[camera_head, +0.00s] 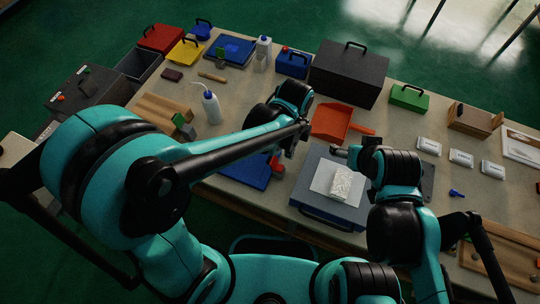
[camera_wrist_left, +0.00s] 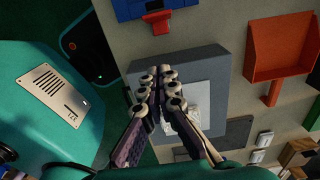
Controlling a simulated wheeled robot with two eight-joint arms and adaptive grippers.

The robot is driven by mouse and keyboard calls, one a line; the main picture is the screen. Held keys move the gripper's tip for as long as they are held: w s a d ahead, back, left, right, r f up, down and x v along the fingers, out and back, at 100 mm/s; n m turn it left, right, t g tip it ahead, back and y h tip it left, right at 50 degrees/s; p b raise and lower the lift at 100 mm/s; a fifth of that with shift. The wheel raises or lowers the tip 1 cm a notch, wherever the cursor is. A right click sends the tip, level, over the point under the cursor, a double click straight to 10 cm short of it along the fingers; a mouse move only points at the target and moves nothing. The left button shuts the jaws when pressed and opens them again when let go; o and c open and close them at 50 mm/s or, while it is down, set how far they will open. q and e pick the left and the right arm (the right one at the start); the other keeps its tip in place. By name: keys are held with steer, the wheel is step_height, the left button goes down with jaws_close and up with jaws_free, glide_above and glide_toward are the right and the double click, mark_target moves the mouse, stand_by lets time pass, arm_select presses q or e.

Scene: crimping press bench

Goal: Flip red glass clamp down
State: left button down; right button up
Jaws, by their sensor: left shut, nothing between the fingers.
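A red clamp (camera_head: 277,166) sits at the right edge of a blue plate (camera_head: 246,170), partly hidden by my left arm. In the left wrist view a red clamp piece (camera_wrist_left: 156,23) sticks out from the edge of the blue plate (camera_wrist_left: 160,7). My left gripper (camera_wrist_left: 156,78) is shut and empty above the grey board, with its tips below the clamp in that picture and apart from it. In the head view the left gripper (camera_head: 292,146) is dark and small near the clamp. My right gripper (camera_head: 340,152) is above the grey board; its fingers are unclear.
A grey board (camera_head: 305,200) carries a white sheet and a pale textured block (camera_head: 341,184). An orange dustpan (camera_head: 331,121) lies behind it. A white bottle (camera_head: 212,107) stands at the left, and a large dark case (camera_head: 348,75) is at the back.

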arm_select(q)
steer(key=shift+d, duration=0.1)
steer(key=b, duration=0.4)
glide_above(279, 169)
steer(key=s+d, duration=0.1)
steer(key=d, duration=0.2)
step_height(279, 169, down, 10)
steer(key=a, duration=0.2)
steer(key=f, duration=0.1)
steer(key=shift+w+a, duration=0.35)
steer(key=shift+a, duration=0.05)
steer(key=shift+w+a, duration=0.15)
steer(key=shift+a, duration=0.2)
arm_select(e)
step_height(279, 169, down, 4)
steer(key=shift+d+f, duration=0.1)
steer(key=shift+f, duration=0.1)
arm_select(q)
steer(key=shift+b, duration=0.3)
arm_select(e)
steer(key=shift+f, duration=0.1)
